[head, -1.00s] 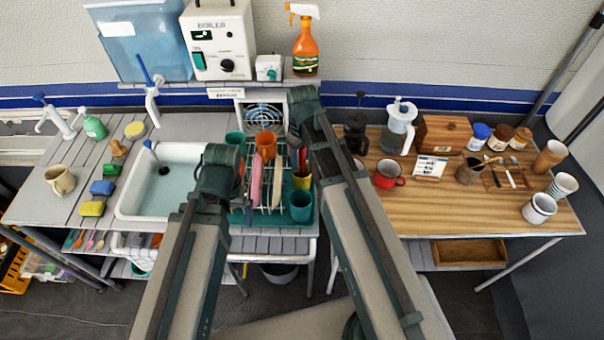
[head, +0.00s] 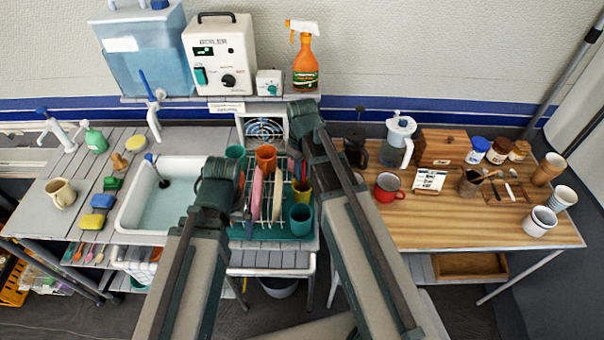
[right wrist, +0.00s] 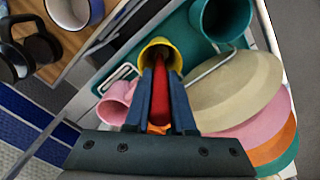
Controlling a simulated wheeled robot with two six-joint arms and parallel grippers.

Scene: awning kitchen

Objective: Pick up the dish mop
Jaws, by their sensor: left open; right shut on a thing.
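The dish mop shows in the right wrist view as a red handle (right wrist: 160,97) standing in a yellow cup (right wrist: 158,52). Its head is hidden. My right gripper (right wrist: 160,72) is shut on this handle, with a blue-grey finger on each side, just above the cup's rim. In the head view the yellow cup (head: 301,194) is at the right side of the dish rack, partly behind my right arm, and the right gripper is hidden there. My left arm reaches in from the left at the sink's right edge.
Plates (right wrist: 232,92), a pink cup (right wrist: 116,100) and a teal cup (right wrist: 220,18) crowd the gripper. The sink (head: 172,207) lies left of the rack. The wooden table (head: 470,222) at right holds mugs and jars. Its front middle is clear.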

